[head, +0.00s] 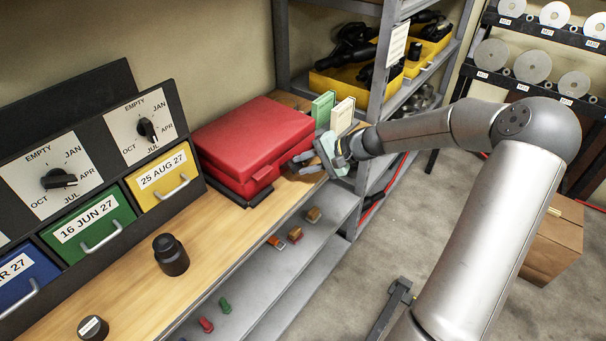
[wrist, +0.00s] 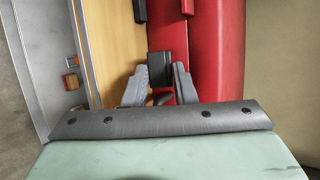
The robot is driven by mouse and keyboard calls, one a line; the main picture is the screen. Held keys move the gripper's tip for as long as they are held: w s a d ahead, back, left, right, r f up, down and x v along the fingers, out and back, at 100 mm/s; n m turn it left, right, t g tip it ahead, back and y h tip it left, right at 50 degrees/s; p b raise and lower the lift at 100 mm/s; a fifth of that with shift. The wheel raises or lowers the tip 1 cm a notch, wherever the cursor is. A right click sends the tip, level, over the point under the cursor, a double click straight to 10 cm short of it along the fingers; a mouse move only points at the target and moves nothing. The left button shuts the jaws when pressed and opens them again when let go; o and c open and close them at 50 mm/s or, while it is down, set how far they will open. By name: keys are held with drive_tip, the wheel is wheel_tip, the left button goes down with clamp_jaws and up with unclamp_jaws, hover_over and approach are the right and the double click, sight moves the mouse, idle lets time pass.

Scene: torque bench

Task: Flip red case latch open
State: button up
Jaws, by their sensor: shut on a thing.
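The red case (head: 250,138) lies closed on the wooden bench, and its red side fills the upper middle of the wrist view (wrist: 218,50). A dark latch (wrist: 161,66) sits on the case's front side in the wrist view. My gripper (head: 299,163) is at the right end of the case's front side. In the wrist view my gripper's two grey fingers (wrist: 160,84) stand on either side of the latch and are shut on it. The exact contact is partly hidden. The latch is too small to make out in the head view.
A second dark fitting (wrist: 140,10) shows farther along the case's front. Green and white upright pieces (head: 332,112) stand behind my gripper, near the shelf post (head: 382,70). A black cylinder (head: 170,255) stands on the bench. Small coloured pieces lie on the lower grey shelf (head: 262,270).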

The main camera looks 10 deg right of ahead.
sight(307, 184)
drive_tip(key=f+b, duration=0.1)
drive_tip(key=f+t+y+b, duration=0.1)
drive_tip(key=b, duration=0.3)
drive_tip(key=shift+s+d+f+n+t+y, duration=0.2)
drive_tip(key=shift+d+f+n+t+y, duration=0.1)
drive_tip(key=shift+f+t+y, duration=0.1)
drive_tip(key=b, duration=0.2)
drive_tip(key=t+y+b, duration=0.1)
drive_tip(key=b, duration=0.1)
drive_tip(key=shift+f+n+y, duration=0.3)
drive_tip(key=shift+s+f, duration=0.1)
drive_tip(key=o, duration=0.9)
drive_tip(key=shift+a, duration=0.1)
drive_tip(key=shift+c, duration=0.2)
drive_tip(key=p+v, duration=0.1)
drive_tip(key=v, duration=1.6)
drive_tip(key=shift+s+f, duration=0.2)
